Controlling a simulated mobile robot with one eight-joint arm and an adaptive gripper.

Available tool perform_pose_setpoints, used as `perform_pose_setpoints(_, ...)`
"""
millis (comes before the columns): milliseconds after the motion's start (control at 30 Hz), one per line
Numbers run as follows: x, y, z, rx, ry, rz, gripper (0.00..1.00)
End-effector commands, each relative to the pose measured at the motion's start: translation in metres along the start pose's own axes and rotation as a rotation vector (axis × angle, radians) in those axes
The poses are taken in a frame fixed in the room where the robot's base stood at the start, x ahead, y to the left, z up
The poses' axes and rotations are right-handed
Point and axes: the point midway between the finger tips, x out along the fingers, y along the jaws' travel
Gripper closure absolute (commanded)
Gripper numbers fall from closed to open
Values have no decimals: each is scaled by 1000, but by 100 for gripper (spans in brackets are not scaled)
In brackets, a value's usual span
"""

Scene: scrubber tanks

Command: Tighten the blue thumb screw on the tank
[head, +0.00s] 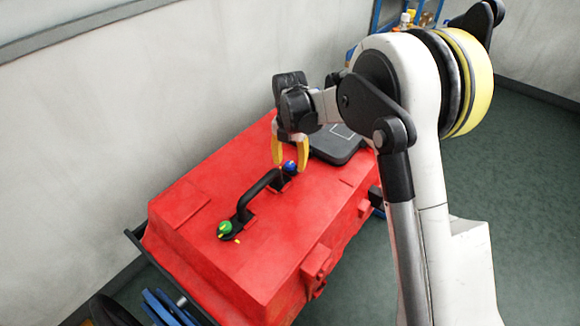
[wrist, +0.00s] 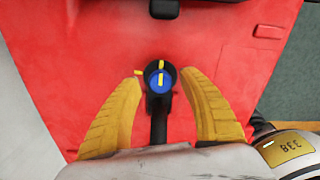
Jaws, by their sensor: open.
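The blue thumb screw (head: 290,167) sits on top of the red tank (head: 190,265), at the far end of a black handle (head: 257,192). In the wrist view the blue screw (wrist: 160,79) has a yellow mark across it, and another short yellow mark lies on the tank to its left. My gripper (head: 291,163) points down over the screw with yellow fingers apart. In the wrist view the fingers of my gripper (wrist: 163,73) stand to the left and right of the screw, with a gap on both sides. A green screw (head: 224,230) with a yellow mark is at the handle's near end.
A black lid (head: 336,147) lies on the tank beyond the blue screw. A pale wall (head: 120,130) runs along the left. Green floor (head: 530,180) is open at the right. Blue tubing (head: 168,306) shows at the lower left.

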Motion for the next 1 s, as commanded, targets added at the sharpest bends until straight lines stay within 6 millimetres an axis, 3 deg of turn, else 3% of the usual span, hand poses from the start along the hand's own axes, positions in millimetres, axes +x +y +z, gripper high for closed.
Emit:
perform_pose_setpoints(367,6,0,0,1,0,0,50)
perform_pose_setpoints(533,6,0,0,1,0,0,100)
perform_pose_setpoints(1000,6,0,0,84,0,0,100)
